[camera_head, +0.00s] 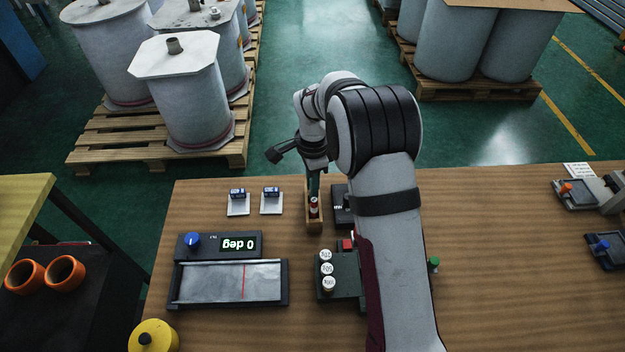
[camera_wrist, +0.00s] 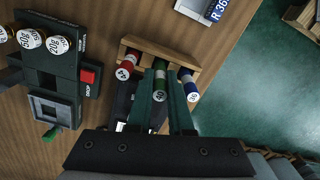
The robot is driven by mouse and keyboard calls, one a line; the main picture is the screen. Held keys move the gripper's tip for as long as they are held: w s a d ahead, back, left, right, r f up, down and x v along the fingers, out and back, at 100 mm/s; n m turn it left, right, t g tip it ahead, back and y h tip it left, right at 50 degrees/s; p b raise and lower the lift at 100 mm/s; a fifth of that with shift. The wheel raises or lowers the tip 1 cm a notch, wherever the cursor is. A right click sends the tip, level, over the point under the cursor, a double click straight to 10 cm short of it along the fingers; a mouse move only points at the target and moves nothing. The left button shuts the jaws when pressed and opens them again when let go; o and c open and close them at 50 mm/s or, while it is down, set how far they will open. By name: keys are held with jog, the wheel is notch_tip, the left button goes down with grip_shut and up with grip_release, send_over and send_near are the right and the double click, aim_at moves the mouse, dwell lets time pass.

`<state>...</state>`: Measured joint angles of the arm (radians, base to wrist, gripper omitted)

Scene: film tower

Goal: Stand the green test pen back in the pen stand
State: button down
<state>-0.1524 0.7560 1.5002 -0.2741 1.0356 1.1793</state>
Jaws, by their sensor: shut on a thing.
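The wooden pen stand (camera_wrist: 184,57) shows in the wrist view, and in the head view (camera_head: 314,224) it stands near the far edge of the table, under my gripper. A red pen (camera_wrist: 128,63) and a blue pen (camera_wrist: 187,78) are at its two ends. The green test pen (camera_wrist: 158,76) is between them, in line with the middle of the stand. My gripper (camera_wrist: 160,92) is shut on the green pen, with a dark finger on each side. I cannot tell whether the pen's lower end is seated. In the head view my gripper (camera_head: 314,186) hides most of the pens.
A dark block with white-capped weights (camera_head: 327,268) stands nearer, beside my arm.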

jog(key=shift+f, duration=0.1)
jog(key=c, duration=0.7)
grip_release()
jog(key=shift+c, duration=0.2)
jog(key=o, duration=0.6)
jog(key=shift+c, duration=0.2)
jog(key=shift+r, duration=3.55)
